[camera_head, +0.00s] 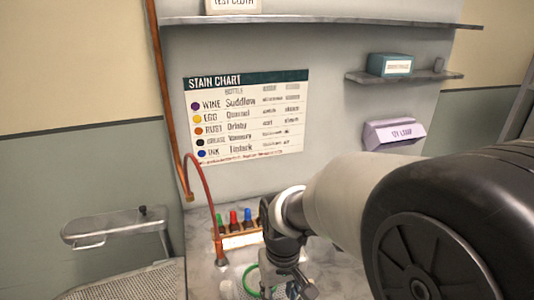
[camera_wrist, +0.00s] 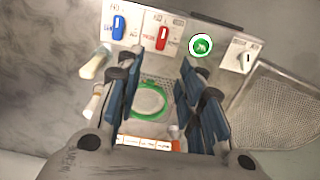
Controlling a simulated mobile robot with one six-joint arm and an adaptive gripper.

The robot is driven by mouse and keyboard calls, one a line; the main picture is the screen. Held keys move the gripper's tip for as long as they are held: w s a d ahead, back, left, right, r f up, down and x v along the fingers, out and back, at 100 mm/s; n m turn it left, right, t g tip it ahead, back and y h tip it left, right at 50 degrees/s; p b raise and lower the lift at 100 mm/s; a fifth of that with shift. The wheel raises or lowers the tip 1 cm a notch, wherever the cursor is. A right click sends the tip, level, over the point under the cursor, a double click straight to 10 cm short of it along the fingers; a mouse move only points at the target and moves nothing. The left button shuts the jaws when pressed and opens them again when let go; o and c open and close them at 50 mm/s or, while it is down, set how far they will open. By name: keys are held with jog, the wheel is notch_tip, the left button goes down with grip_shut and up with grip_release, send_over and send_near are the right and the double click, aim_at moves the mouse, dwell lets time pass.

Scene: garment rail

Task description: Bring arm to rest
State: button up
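My arm reaches in from the right in the head view. My gripper (camera_head: 287,278) is low at the centre of that view, over the grey worktop. In the wrist view my gripper (camera_wrist: 160,78) is open, with its blue-padded fingers apart on both sides and nothing held between them. A green ring (camera_wrist: 148,101) shows beyond the fingers, on or in a perforated surface; I cannot tell its height. The ring also shows in the head view, beside and partly behind my gripper (camera_head: 248,283).
A rack (camera_head: 240,241) of colour-capped bottles stands close to my gripper. A red hose (camera_head: 207,195) curves down left of it. A panel with blue (camera_wrist: 118,28) and red (camera_wrist: 162,38) knobs shows in the wrist view. A shelf with a teal box (camera_head: 390,65) and a lilac box (camera_head: 392,134) are on the wall.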

jog(key=s+d+r+m+t, duration=0.1)
jog(key=s+d+r+t, duration=0.1)
jog(key=s+d+r, duration=0.3)
jog(key=s+d+r+m+t, duration=0.2)
jog(key=s+d+r, duration=0.3)
jog(key=s+r, duration=0.3)
jog(key=shift+s+d+t, duration=0.25)
jog(key=shift+s+t, duration=0.05)
jog(key=shift+s, duration=0.65)
jog(key=shift+r, duration=0.15)
dwell(0.6)
